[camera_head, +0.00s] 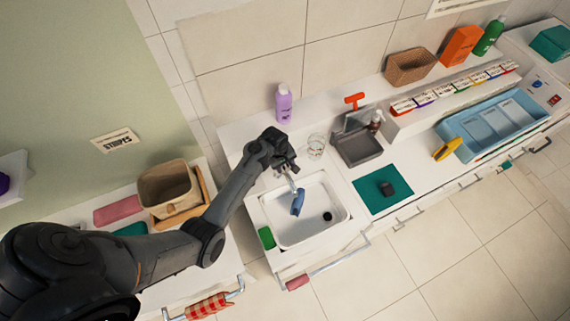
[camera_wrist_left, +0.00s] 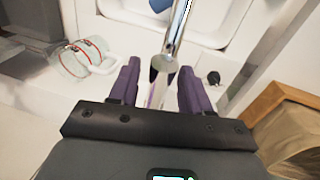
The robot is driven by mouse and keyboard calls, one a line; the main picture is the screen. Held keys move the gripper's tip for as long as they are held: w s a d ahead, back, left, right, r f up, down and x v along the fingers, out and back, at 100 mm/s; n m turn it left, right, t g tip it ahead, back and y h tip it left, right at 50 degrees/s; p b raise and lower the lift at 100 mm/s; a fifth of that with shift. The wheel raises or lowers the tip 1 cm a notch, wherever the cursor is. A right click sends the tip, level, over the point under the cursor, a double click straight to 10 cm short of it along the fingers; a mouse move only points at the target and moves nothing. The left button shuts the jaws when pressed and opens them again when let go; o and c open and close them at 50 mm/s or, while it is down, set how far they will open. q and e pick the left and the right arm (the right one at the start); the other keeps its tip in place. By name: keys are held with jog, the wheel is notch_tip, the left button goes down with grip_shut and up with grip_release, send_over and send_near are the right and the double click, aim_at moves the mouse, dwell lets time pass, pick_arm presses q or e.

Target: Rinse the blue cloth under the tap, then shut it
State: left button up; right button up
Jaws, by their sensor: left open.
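The white sink (camera_head: 336,229) has a metal tap (camera_head: 291,183) at its back left; the tap also shows in the left wrist view (camera_wrist_left: 176,32). The blue cloth (camera_head: 298,203) is a small bundle at the basin's left side, below the spout end. Whether it lies on the bottom, and whether water runs, I cannot tell. My left gripper (camera_head: 284,169) is open at the tap's base. In the left wrist view its two purple fingers (camera_wrist_left: 160,78) stand on either side of the tap's lower part, with gaps visible. My right gripper is not in view.

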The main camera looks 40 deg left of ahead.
pick_arm(q)
jog(key=shift+c, duration=0.2)
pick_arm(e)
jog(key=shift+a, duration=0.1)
pick_arm(q)
grip_shut()
jog(key=shift+w+f, duration=0.1)
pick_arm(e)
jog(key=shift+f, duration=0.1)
